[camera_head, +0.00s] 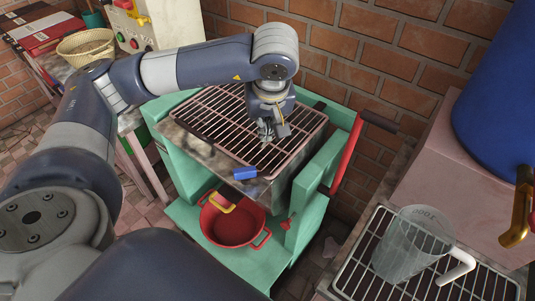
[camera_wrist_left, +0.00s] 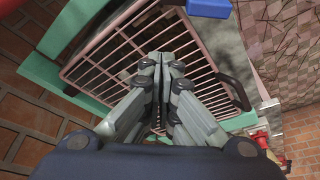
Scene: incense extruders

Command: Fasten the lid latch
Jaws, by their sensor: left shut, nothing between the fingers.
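A barred pinkish lid (camera_head: 222,112) lies flat over a metal box (camera_head: 196,150) in a green frame. A blue block (camera_head: 245,173), which looks like the latch, sits at the box's front edge. It also shows at the top edge of the left wrist view (camera_wrist_left: 208,8), partly cut off. My left gripper (camera_head: 267,138) is above the lid, behind and to the right of the blue block, apart from it. Its fingers (camera_wrist_left: 163,60) are together and empty, pointing down toward the bars. Whether the latch is fastened cannot be told. My right gripper is not in view.
A red lever (camera_head: 348,152) with a black grip stands on the frame's right side. A red pot (camera_head: 232,228) sits on the shelf below. A clear jug (camera_head: 408,250) stands on a rack at the right, near a blue drum (camera_head: 500,85). A brick wall closes the back.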

